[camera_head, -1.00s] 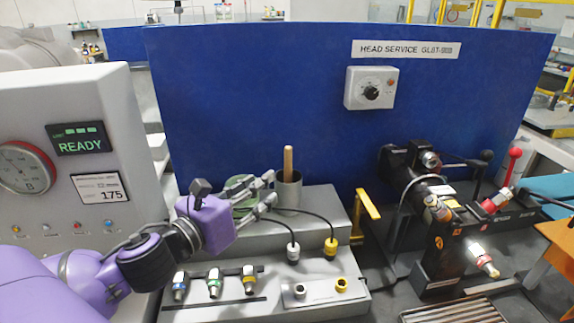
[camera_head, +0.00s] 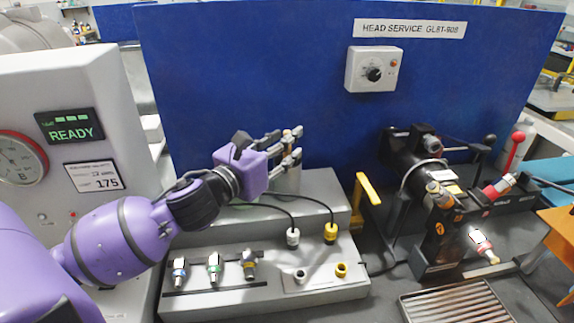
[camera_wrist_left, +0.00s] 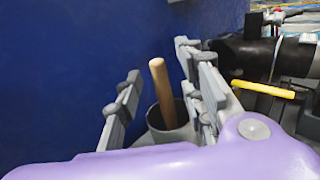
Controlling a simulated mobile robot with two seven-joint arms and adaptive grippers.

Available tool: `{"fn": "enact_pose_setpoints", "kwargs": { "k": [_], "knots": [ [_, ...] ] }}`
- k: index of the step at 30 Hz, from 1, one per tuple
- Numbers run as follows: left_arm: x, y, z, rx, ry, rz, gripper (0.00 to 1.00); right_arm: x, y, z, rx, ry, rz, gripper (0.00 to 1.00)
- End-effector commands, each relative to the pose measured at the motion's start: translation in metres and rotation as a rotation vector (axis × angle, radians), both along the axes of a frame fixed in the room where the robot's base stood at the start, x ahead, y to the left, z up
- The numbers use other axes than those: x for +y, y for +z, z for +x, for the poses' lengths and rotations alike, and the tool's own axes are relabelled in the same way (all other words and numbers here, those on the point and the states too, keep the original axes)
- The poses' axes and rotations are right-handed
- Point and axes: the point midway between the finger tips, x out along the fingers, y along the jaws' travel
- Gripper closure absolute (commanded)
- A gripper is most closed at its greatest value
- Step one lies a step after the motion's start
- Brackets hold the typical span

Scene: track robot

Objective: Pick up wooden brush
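The wooden brush stands in a grey metal cup; its pale round handle (camera_wrist_left: 162,90) sticks up and leans slightly in the left wrist view. Its lower end is hidden inside the cup (camera_wrist_left: 170,128). My left gripper (camera_head: 297,143) is open at the cup, with its fingers pointing right in the head view. In the left wrist view the handle shows between the spread fingers, with gaps on both sides. In the head view the fingers cover most of the handle, and the cup (camera_head: 287,181) shows below them. My right gripper is not in view.
The cup stands on a grey stepped bench block (camera_head: 325,188), in front of a blue panel (camera_head: 250,70). Cables with white and yellow plugs lie in front. A yellow handle (camera_head: 367,188) and a black machine (camera_head: 410,175) stand to the right.

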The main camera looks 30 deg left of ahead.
Motion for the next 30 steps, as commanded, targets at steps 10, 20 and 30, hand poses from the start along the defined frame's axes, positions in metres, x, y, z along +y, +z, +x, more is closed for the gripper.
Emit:
{"fn": "enact_pose_setpoints", "kwargs": {
  "k": [10,20,30],
  "knots": [
    [-0.0013,-0.0013,0.0056,0.002,-0.001,0.0,0.68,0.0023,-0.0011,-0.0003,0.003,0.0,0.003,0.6],
    [-0.0011,-0.0012,0.0054,0.002,-0.001,0.0,1.0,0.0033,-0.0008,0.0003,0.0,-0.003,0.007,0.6],
    [-0.001,0.0028,0.0055,0.001,-0.001,0.001,1.0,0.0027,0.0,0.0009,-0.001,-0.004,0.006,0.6]
  ]
}}
